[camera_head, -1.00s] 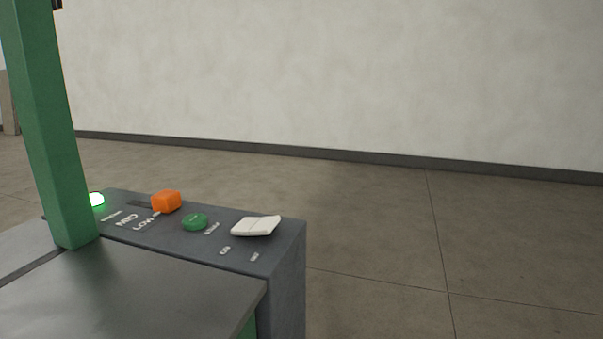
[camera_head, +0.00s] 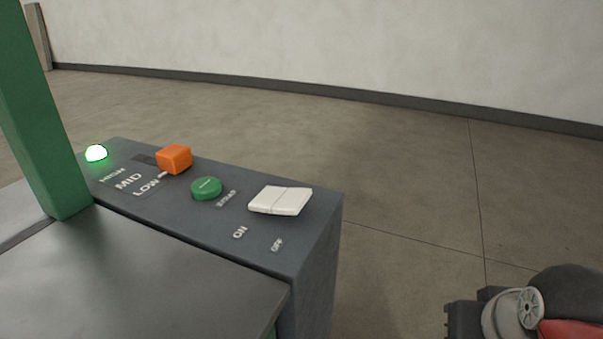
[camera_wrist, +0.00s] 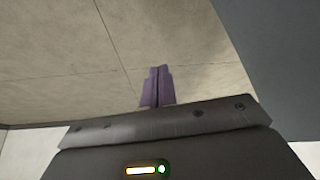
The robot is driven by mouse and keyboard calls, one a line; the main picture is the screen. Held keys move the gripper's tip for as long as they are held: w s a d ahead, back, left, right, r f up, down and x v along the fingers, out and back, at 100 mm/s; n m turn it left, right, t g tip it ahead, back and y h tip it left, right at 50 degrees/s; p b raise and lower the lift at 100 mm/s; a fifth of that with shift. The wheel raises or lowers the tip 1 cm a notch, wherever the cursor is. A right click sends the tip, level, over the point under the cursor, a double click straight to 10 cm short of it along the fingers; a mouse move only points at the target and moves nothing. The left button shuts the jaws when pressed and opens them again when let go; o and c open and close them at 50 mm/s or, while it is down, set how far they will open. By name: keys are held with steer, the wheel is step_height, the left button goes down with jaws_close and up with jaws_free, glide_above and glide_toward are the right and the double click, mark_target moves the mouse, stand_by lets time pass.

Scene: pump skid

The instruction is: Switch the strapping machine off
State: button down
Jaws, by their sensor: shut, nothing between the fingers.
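The strapping machine's grey control panel (camera_head: 310,225) is at the left and middle of the head view. A white rocker switch (camera_head: 280,200) sits at its right end, with the labels ON and OFF in front of it. The rocker looks tilted, but I cannot tell for sure which side is pressed. A green lamp (camera_head: 96,153) glows at the panel's far left end. My gripper (camera_wrist: 158,88) shows in the wrist view, its purple fingers together and empty, over bare floor. The head view shows part of my arm at the lower right, apart from the panel.
A green round button (camera_head: 206,188) and an orange slider knob (camera_head: 174,159) sit left of the rocker. A green post (camera_head: 42,120) rises at the left beside a grey tabletop (camera_head: 150,280). The floor (camera_head: 420,200) right of the machine is clear.

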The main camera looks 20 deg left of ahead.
steer(key=w+a+r+n+g+y, duration=0.2)
steer(key=a+r+n, duration=0.5)
steer(key=a+r, duration=0.4)
steer(key=w+a+r+n+g+y, duration=0.2)
steer(key=w+a+r+n, duration=0.4)
steer(key=a+r, duration=0.5)
step_height(320, 180, up, 6)
steer(key=shift+w+a+f+n+g+y, duration=0.1)
steer(key=shift+w+a+n+g+y, duration=0.2)
steer(key=shift+n+y, duration=0.75)
